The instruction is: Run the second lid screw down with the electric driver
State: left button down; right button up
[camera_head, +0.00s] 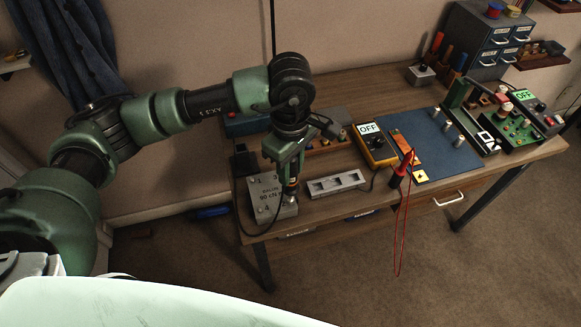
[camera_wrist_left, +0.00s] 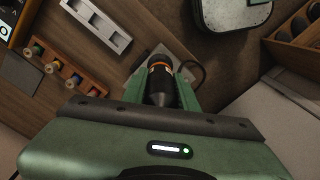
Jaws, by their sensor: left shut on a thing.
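My left gripper (camera_head: 290,172) is shut on the electric driver (camera_head: 291,188), a dark tool with an orange band, and points it down. In the left wrist view the driver (camera_wrist_left: 160,84) stands between the green fingers. Below it is a grey metal box (camera_head: 265,194) with marks on its lid, at the table's front left corner. The driver's tip is over the right part of the lid. I cannot tell whether it touches a screw. The lid's screws are too small or hidden to tell apart. My right gripper is not in view.
A pale slotted holder (camera_head: 336,184) lies right of the box. A yellow meter reading OFF (camera_head: 374,145) and a blue mat (camera_head: 440,152) are farther right. A red lead (camera_head: 398,225) hangs over the front edge. A dark cable loops beside the box.

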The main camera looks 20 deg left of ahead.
pick_arm(q)
jog(key=shift+f+b, duration=0.3)
jog(key=shift+b, duration=0.05)
dwell(0.4)
jog(key=shift+b, duration=0.85)
dwell(0.9)
jog(key=shift+r+p, duration=1)
jog(key=shift+r, duration=1.5)
